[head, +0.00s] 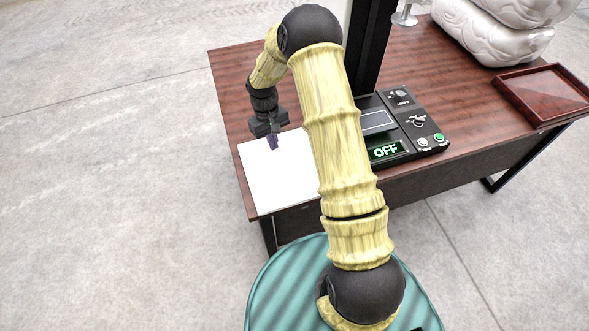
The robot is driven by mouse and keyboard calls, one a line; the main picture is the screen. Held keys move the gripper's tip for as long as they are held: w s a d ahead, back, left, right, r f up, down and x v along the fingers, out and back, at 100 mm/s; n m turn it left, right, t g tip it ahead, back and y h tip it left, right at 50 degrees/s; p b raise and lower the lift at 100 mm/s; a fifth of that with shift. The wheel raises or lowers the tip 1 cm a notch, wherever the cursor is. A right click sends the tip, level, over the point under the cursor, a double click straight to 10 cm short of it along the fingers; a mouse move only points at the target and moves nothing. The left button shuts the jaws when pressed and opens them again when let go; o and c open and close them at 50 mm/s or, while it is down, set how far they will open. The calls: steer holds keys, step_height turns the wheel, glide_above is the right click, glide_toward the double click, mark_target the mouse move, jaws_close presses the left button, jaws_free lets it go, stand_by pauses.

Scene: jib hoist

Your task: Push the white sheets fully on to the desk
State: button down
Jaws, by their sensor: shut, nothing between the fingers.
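The white sheets (270,182) lie flat on the front left corner of the brown wooden desk (232,95). Their left edge runs close along the desk's left edge, and their lower edge reaches the desk's front edge. I cannot tell how much overhangs. My arm hides the right part of the sheets. My gripper (272,143) is shut and empty, pointing down at the far edge of the sheets. I cannot tell whether its tips touch them.
A black control panel (417,121) with a green OFF display stands right of my arm. A black post (370,45) rises behind it. A reddish tray (541,92) and white wrapped bundles (490,32) are at the right. The desk's back left is clear.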

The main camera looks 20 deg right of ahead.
mark_target(295, 178)
steer(key=shift+s, duration=0.15)
steer(key=s+d, duration=0.1)
steer(key=s, duration=0.3)
steer(key=s+d+p, duration=0.1)
steer(key=s, duration=0.2)
steer(key=s+d+p, duration=0.1)
steer(key=s, duration=0.3)
steer(key=shift+s+d, duration=0.1)
steer(key=shift+s, duration=0.25)
steer(key=shift+w+f, duration=0.2)
steer(key=shift+f, duration=0.6)
steer(key=shift+s, duration=0.2)
steer(key=shift+f, duration=0.1)
steer(key=shift+w, duration=0.1)
